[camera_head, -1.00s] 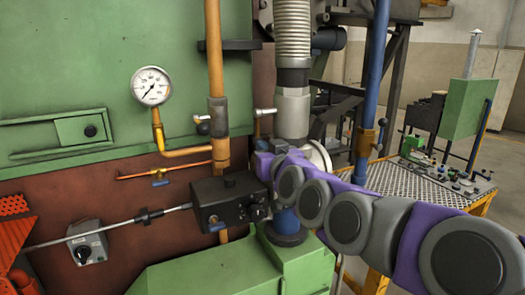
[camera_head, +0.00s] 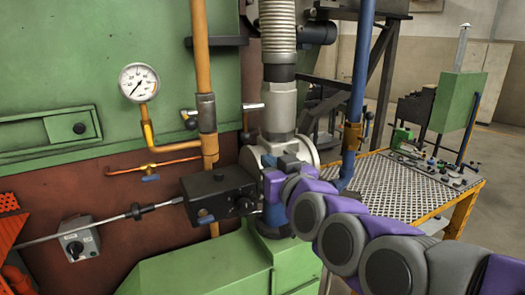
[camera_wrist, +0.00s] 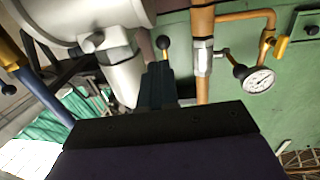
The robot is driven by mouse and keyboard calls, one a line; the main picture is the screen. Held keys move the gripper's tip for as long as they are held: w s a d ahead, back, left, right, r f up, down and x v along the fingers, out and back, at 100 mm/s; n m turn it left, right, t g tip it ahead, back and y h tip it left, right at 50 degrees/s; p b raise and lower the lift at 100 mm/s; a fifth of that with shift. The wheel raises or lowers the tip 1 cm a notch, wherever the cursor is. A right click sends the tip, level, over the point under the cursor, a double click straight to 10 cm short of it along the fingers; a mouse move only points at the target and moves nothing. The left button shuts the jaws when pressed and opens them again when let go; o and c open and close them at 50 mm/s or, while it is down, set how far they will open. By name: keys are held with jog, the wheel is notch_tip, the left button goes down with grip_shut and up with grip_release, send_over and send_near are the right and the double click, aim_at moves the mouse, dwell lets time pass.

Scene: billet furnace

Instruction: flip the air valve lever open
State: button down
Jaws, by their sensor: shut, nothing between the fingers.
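In the head view, a blue pipe (camera_head: 362,65) on the right carries an orange-brown valve body (camera_head: 352,136) with a small dark lever (camera_head: 368,117) beside it. I take this as the air valve, though no label is readable. In the wrist view, the blue pipe (camera_wrist: 42,95) is at the left, with a ball-ended dark lever (camera_wrist: 9,90) near the edge. My gripper (camera_head: 274,165) is in front of the grey vertical duct, left of the blue pipe and apart from its lever. Its dark fingers (camera_wrist: 158,85) are together and empty in the wrist view.
An orange pipe (camera_head: 202,60), a pressure gauge (camera_head: 139,82) and a black control box (camera_head: 220,195) stand left of my gripper. The grey duct (camera_head: 278,110) is close behind it. A perforated table (camera_head: 400,185) with small parts lies at the right.

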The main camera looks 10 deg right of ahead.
jog(key=shift+s+d+f, duration=0.1)
jog(key=shift+s+f, duration=0.1)
jog(key=shift+s, duration=0.7)
jog(key=shift+s+d+f, duration=0.1)
jog(key=shift+s+f, duration=0.1)
jog(key=shift+s, duration=0.65)
